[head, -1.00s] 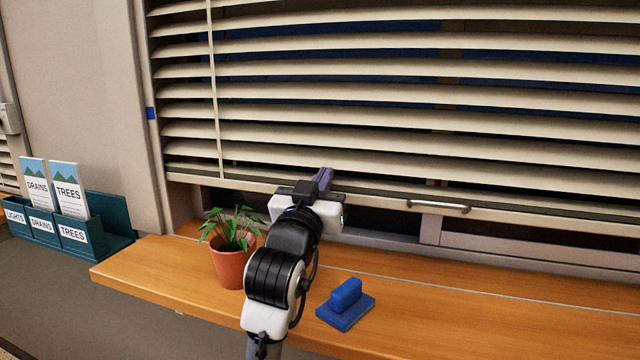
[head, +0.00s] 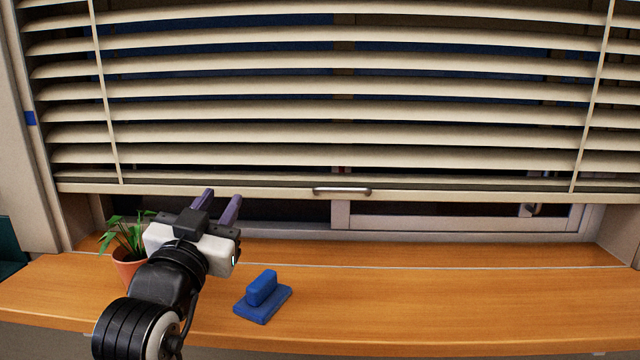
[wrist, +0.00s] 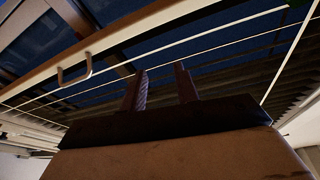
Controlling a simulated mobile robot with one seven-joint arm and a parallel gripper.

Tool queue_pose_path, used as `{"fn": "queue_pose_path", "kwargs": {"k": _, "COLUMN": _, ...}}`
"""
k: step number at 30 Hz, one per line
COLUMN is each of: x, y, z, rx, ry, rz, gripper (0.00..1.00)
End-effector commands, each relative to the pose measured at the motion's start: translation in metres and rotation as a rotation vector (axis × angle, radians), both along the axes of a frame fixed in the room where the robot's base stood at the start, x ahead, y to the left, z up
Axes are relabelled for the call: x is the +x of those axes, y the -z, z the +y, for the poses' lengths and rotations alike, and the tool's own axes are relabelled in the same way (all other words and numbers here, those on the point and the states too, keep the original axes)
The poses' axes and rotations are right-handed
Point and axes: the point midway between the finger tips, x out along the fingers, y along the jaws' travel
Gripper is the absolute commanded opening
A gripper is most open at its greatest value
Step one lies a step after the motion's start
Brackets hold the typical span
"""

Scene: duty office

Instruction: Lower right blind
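The blind (head: 330,111) has cream slats and hangs over most of the window in the head view. Its bottom rail (head: 450,195) hangs above the sill, leaving a gap of window below. A metal handle (head: 342,190) sits at the middle of the rail; it also shows in the wrist view (wrist: 75,72). My gripper (head: 217,203) is left of the handle and apart from it, just below or in front of the rail. Its two purple fingers are spread with nothing between them. In the wrist view the fingers (wrist: 160,90) point up toward the blind.
A wooden sill (head: 420,300) runs below the window. A potted plant (head: 127,262) stands at the left beside my arm. A blue block-shaped object (head: 263,297) lies on the sill. The sill's right part is clear. A blue mark (head: 30,118) is on the left frame.

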Motion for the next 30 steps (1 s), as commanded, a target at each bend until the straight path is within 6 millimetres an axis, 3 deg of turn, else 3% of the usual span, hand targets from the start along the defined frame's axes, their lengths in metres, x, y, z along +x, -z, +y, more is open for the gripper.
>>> {"fn": "queue_pose_path", "kwargs": {"k": 1, "x": 0.004, "y": -0.01, "z": -0.005, "rx": 0.08, "ry": 0.024, "rz": 0.026, "gripper": 0.31}}
{"fn": "queue_pose_path", "kwargs": {"k": 8, "x": 0.007, "y": -0.016, "z": -0.041, "rx": 0.588, "ry": 0.215, "rz": 0.073, "gripper": 0.31}}
{"fn": "queue_pose_path", "kwargs": {"k": 16, "x": -0.013, "y": -0.024, "z": -0.075, "rx": 1.116, "ry": 0.461, "rz": -0.099, "gripper": 0.31}}
{"fn": "queue_pose_path", "kwargs": {"k": 23, "x": -0.023, "y": -0.024, "z": -0.085, "rx": 1.29, "ry": 0.539, "rz": -0.215, "gripper": 0.31}}
{"fn": "queue_pose_path", "kwargs": {"k": 30, "x": -0.005, "y": -0.022, "z": -0.106, "rx": 1.298, "ry": 0.546, "rz": -0.222, "gripper": 0.31}}
